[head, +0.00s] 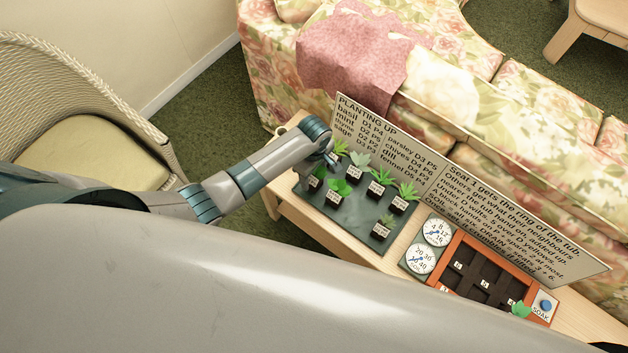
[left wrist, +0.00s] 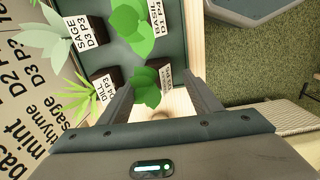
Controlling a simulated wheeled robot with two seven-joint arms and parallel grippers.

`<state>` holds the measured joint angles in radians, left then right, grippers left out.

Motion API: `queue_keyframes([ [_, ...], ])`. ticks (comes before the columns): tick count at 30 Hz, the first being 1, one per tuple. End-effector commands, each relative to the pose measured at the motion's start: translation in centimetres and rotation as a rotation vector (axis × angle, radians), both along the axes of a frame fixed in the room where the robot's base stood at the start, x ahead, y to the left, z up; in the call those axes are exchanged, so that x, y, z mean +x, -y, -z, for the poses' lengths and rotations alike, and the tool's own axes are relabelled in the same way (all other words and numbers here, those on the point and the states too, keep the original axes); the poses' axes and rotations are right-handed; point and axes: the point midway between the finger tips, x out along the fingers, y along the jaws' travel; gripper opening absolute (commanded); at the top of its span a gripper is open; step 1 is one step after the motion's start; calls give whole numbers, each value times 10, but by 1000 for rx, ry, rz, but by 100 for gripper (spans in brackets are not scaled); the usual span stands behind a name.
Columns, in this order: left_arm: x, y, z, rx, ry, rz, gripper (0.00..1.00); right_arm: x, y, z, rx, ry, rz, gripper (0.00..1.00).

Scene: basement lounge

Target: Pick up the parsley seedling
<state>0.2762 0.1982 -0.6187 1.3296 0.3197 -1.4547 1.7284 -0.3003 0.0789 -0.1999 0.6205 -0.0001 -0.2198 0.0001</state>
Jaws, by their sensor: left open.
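Several potted seedlings with white labels stand in a dark green tray (head: 352,220). My left gripper (head: 328,160) is over the tray's left end in the head view. In the left wrist view its open fingers (left wrist: 162,100) straddle a leafy green seedling (left wrist: 146,88) in a dark pot, with no clear grip on it. That seedling's label is too small and oblique to read, so I cannot confirm it is the parsley. Beside it are a yellow-green seedling labelled dill (left wrist: 78,97), a pale one labelled sage (left wrist: 45,42) and a broad-leaved one (left wrist: 133,28). My right gripper is not in view.
A sign board (head: 390,142) stands behind the tray. Two dials (head: 422,258) and an orange-brown planter (head: 462,248) with dark cells are to the right, with a blue soak button (head: 545,305). A floral sofa (head: 530,110) and wicker chair (head: 80,110) flank the table.

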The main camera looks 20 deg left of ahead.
Motion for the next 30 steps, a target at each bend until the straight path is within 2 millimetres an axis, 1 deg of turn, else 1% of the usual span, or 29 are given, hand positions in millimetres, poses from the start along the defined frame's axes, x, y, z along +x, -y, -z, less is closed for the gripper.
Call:
queue_keyframes([
  [3, 2, -1, 11, 2, -1, -1, 58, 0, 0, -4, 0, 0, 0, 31],
  [6, 1, 0, 23, 1, -2, 0, 58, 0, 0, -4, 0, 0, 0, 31],
  [9, 1, 0, 29, 1, -2, 0, 58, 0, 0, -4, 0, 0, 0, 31],
  [13, 1, 0, 32, -1, 1, 1, 58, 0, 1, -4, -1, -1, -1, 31],
  [25, 1, 0, 32, 0, 0, 1, 58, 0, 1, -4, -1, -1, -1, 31],
  [26, 1, 0, 32, 0, 0, 0, 55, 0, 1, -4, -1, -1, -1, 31],
  [27, 1, 0, 32, 0, 0, 0, 46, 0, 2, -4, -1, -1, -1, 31],
  [29, 1, 0, 32, 0, 0, 0, 32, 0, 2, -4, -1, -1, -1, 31],
  [30, 1, 0, 32, 0, 0, 0, 22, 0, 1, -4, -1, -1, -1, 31],
])
